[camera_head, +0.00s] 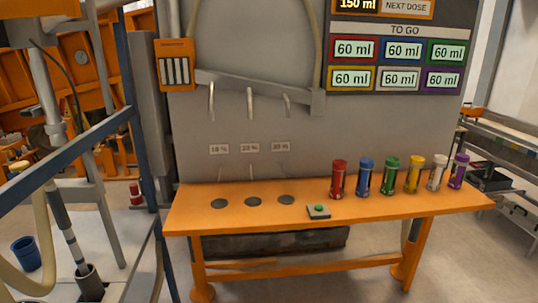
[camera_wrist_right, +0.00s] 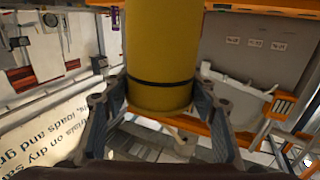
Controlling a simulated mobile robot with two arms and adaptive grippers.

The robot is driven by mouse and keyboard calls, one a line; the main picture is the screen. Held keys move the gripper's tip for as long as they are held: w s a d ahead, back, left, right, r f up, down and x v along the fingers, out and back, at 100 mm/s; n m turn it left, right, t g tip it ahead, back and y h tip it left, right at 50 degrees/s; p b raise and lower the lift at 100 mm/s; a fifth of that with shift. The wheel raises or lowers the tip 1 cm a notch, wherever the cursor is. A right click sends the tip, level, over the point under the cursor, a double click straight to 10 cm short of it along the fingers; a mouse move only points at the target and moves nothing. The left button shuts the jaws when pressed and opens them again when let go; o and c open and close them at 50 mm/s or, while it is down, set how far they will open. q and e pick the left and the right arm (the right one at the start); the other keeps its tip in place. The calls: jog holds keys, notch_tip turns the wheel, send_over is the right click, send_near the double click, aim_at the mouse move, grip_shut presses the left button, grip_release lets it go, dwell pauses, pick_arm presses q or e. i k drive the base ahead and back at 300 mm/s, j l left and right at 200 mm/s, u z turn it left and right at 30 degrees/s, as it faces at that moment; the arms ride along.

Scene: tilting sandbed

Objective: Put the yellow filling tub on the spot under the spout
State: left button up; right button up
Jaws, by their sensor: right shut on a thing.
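In the right wrist view a yellow cylindrical tub (camera_wrist_right: 162,45) with a dark band fills the middle. My right gripper (camera_wrist_right: 162,112) is shut on it, one finger on each side. In the head view a yellow tub (camera_head: 414,174) stands upright in a row on the orange table, with no gripper visible at it; I cannot tell whether both views show one tub. Three dark round spots, left (camera_head: 220,203), middle (camera_head: 253,201) and right (camera_head: 286,199), lie bare below the left (camera_head: 211,101), middle (camera_head: 251,103) and right (camera_head: 288,105) spouts. My left gripper is out of view.
Red (camera_head: 339,179), blue (camera_head: 364,177), green (camera_head: 389,176), white (camera_head: 436,173) and purple (camera_head: 458,171) tubs share the row. A green-button box (camera_head: 318,211) sits at the front edge of the orange table (camera_head: 370,212). Blue rails (camera_head: 75,117) stand left.

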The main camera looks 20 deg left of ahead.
aim_at(91, 233)
jog(key=k+j, duration=0.25)
jog(key=j, duration=0.2)
jog(key=k+j, duration=0.25)
jog(key=j, duration=0.2)
jog(key=k+j, duration=0.3)
jog(key=j, duration=0.15)
jog(key=k+j+z, duration=0.1)
jog(key=k+j, duration=0.15)
jog(key=j, duration=0.2)
jog(key=k+j, duration=0.1)
jog(key=j, duration=0.3)
jog(key=k+j, duration=0.15)
jog(key=j, duration=0.2)
jog(key=k+j, duration=0.1)
jog(key=j, duration=0.3)
jog(key=k+j, duration=0.1)
jog(key=j, duration=0.25)
jog(key=k+j, duration=0.15)
jog(key=j, duration=0.25)
jog(key=k+j, duration=0.1)
jog(key=j, duration=1.45)
jog(key=i+j+z, duration=0.15)
jog(key=j, duration=1)
jog(key=i+j, duration=1.25)
jog(key=i+l+z, duration=0.1)
jog(key=i+l, duration=0.7)
jog(key=k+l, duration=0.1)
jog(key=l, duration=0.1)
